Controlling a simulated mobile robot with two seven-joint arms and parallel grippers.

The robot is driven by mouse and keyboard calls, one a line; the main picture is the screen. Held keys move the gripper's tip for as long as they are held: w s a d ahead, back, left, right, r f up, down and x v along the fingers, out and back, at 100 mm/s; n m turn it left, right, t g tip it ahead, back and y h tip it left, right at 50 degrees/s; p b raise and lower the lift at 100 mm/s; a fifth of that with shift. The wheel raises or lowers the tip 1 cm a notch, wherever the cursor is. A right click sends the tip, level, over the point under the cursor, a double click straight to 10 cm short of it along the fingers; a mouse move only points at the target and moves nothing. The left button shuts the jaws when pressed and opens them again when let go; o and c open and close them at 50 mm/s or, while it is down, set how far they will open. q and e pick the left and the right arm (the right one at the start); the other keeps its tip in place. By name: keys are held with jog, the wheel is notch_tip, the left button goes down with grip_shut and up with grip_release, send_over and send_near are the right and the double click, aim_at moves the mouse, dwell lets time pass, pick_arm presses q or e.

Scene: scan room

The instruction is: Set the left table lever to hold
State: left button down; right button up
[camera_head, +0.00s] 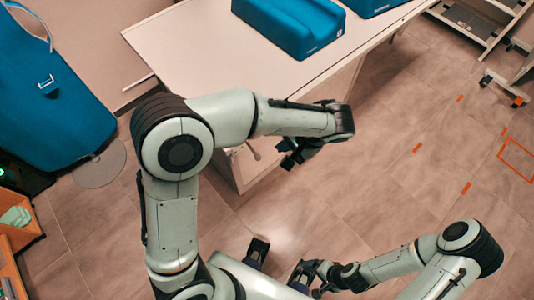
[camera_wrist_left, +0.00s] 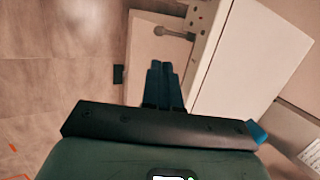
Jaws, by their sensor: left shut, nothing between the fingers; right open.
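The table lever (camera_wrist_left: 175,32) is a small grey bar with a round end. In the left wrist view it sits on the pale side panel of the table (camera_wrist_left: 235,60), ahead of my fingertips. In the head view a small part of the lever (camera_head: 254,151) shows below my left forearm. My left gripper (camera_head: 287,162) is shut and empty, to the right of the lever there. Its closed fingers also show in the wrist view (camera_wrist_left: 160,66), apart from the lever. My right gripper (camera_head: 304,277) is open and low near my base, far from the lever.
Blue padded blocks (camera_head: 290,25) lie on the tabletop. A blue reclined pad (camera_head: 50,90) stands at the left, above an orange shelf (camera_head: 10,265). A wheeled cart (camera_head: 480,25) is at the upper right.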

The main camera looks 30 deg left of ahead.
aim_at(259, 157)
pick_arm(q)
jog(key=b+x, duration=0.1)
jog(key=x, duration=1.3)
jog(key=shift+f, duration=0.1)
pick_arm(e)
jog(key=shift+s+f, duration=0.15)
jog(key=shift+f, duration=0.3)
jog(key=shift+f, duration=0.1)
